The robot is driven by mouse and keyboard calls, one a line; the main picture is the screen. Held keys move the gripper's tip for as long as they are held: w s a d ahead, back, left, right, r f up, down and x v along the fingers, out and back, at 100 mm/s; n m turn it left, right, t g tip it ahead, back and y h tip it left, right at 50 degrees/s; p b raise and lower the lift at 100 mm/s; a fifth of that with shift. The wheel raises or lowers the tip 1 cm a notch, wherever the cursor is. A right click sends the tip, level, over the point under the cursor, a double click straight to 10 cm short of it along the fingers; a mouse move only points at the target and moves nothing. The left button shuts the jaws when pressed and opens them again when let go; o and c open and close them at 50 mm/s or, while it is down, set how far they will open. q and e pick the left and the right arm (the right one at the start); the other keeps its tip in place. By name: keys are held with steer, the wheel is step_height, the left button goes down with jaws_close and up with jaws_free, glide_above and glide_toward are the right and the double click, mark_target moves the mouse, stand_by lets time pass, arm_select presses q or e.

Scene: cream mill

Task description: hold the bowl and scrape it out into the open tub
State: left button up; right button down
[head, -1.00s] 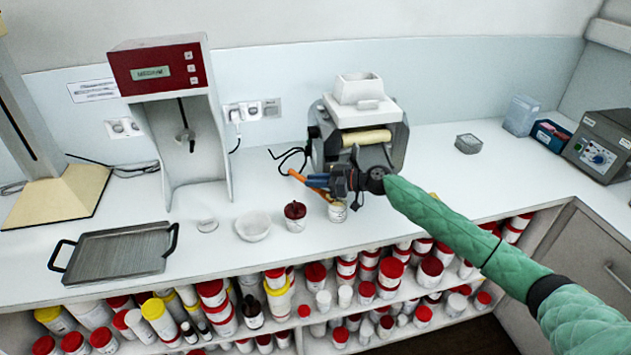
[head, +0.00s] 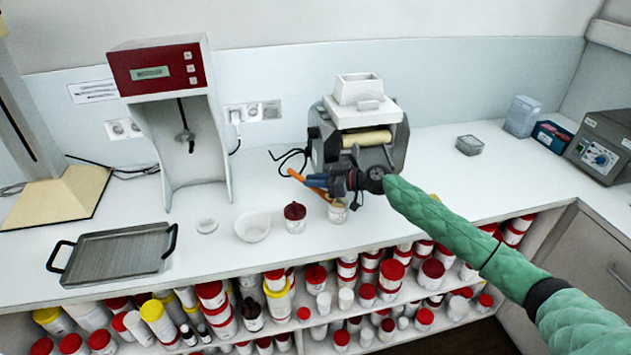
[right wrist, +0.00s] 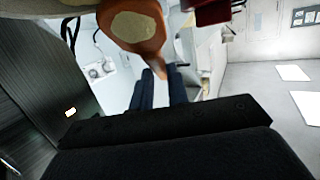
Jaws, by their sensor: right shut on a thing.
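The white bowl (head: 252,228) stands upright on the bench, left of the tubs, with nothing holding it. The open tub (head: 338,213) stands on the bench just below my right gripper, its top partly covered by the gripper. My right gripper (head: 317,181) is shut on an orange scraper (head: 296,175), held above the bench to the right of the bowl. In the right wrist view the scraper (right wrist: 135,28) shows large, with a tan patch on it, beyond the dark blue fingers (right wrist: 155,88). My left gripper is out of view.
A dark-red-lidded tub (head: 295,218) stands between bowl and open tub. A white lid (head: 207,226) lies left of the bowl, and a grey tray (head: 115,254) further left. The roller mill (head: 362,135) stands behind my gripper. Shelves of tubs are below the bench.

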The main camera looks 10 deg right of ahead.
steer(key=shift+f, duration=0.4)
steer(key=shift+w+a, duration=0.15)
steer(key=shift+a, duration=0.05)
steer(key=shift+d+r, duration=0.1)
steer(key=shift+r, duration=3.1)
